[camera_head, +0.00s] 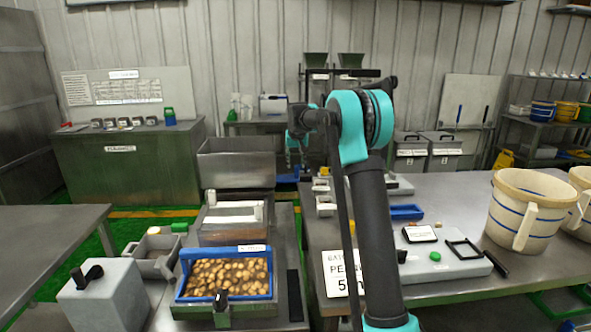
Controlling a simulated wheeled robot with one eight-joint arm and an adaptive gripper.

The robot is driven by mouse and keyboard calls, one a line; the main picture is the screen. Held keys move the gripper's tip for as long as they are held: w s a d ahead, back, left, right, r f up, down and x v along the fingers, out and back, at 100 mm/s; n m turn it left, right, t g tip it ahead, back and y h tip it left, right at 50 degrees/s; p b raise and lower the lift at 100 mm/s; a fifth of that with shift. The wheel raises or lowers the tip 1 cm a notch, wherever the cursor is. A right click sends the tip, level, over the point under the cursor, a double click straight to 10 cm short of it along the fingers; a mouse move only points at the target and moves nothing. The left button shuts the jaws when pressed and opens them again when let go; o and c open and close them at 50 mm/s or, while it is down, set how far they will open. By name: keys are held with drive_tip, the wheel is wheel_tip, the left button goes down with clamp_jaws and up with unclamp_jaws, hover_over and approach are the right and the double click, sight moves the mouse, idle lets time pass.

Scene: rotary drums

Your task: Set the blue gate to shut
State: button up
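A bright blue frame (181,280) surrounds a bed of brown round pieces (228,277) on a grey metal unit at the lower centre-left. It is the most prominent blue part on this unit, but I cannot tell for sure that it is the gate, or whether it is open or shut. A dark knobbed lever (221,298) stands at its front edge. My arm rises from the bottom and bends at a teal joint. Its far end reaches left above the equipment, well apart from the blue frame. My gripper's fingers are too small and dark there to read.
A grey box with a black handle (103,298) stands left of the blue frame. A metal hopper (236,163) is behind it. The right table holds a blue tray (406,212), a grey scale-like device (447,262) and a striped bucket (526,213). The left table (40,240) is bare.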

drive_tip(key=v, duration=0.7)
drive_tip(key=shift+r, duration=0.2)
drive_tip(key=shift+s, duration=0.2)
